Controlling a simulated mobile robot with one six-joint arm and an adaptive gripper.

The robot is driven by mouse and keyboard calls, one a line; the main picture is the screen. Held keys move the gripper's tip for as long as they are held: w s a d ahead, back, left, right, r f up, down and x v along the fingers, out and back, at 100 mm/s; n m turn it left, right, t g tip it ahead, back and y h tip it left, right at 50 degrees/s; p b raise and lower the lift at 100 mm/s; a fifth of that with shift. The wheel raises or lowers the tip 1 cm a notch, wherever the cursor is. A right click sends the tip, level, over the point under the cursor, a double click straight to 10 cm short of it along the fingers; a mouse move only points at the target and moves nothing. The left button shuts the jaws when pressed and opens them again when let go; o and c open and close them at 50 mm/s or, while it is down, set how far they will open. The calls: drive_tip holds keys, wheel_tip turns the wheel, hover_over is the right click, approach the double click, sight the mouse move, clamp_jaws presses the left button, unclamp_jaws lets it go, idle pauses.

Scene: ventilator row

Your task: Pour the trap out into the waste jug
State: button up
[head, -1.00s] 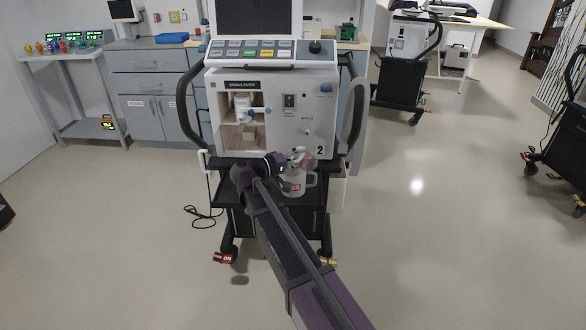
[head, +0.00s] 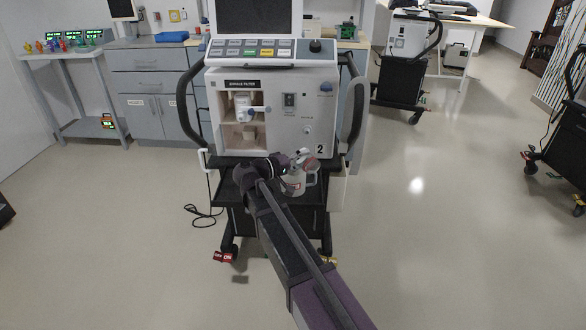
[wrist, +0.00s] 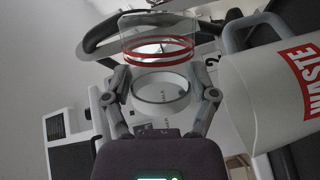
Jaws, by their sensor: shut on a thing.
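My gripper (head: 290,163) is shut on the trap, a clear cup with red bands (wrist: 160,45), in front of the ventilator. In the wrist view my gripper (wrist: 162,92) has a finger on each side of the trap, and a pale ring shows between them. The trap (head: 304,158) is small in the head view, at the waste jug's top. The white waste jug (head: 298,188) stands on the cart's shelf, partly hidden by my gripper. In the wrist view the jug (wrist: 262,100) is close at the right, with its red WASTE label slanted. I cannot tell whether liquid is flowing.
The ventilator (head: 270,120) stands right behind, with an open compartment (head: 231,140) at its left and black handles on both sides. The black cart shelf (head: 228,192) is under the jug. A cable (head: 203,214) lies on the floor at left.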

sight(305, 169)
drive_tip(key=shift+s+d+f+m+y, duration=0.15)
drive_tip(key=shift+f+m+y, duration=0.1)
drive_tip(key=shift+m, duration=0.55)
drive_tip(key=shift+s+d+f+m+y, duration=0.1)
drive_tip(key=shift+f+m+y, duration=0.1)
drive_tip(key=shift+m, duration=0.6)
drive_tip(key=shift+r+m+p, duration=0.6)
drive_tip(key=shift+m+p, duration=0.1)
drive_tip(key=shift+p, duration=0.25)
drive_tip(key=shift+s+d+f+m+y, duration=0.4)
drive_tip(key=shift+m+y, duration=0.15)
drive_tip(key=shift+m, duration=0.35)
drive_tip(key=shift+s+d+f+m+b, duration=0.3)
drive_tip(key=shift+s+d+f+m, duration=0.1)
drive_tip(key=shift+s+d+m, duration=0.15)
drive_tip(key=f+m+b, duration=0.1)
drive_tip(key=s+d+f+m+b, duration=0.1)
drive_tip(key=f+m+t+y+b, duration=0.1)
drive_tip(key=f, duration=0.1)
drive_tip(key=shift+s+d, duration=0.35)
drive_tip(key=shift+d, duration=0.05)
drive_tip(key=shift+s+d+f+m+t+y+b, duration=0.1)
drive_tip(key=shift+s+d+m+t+y+b, duration=0.3)
drive_tip(key=shift+m, duration=0.35)
drive_tip(key=shift+d, duration=0.1)
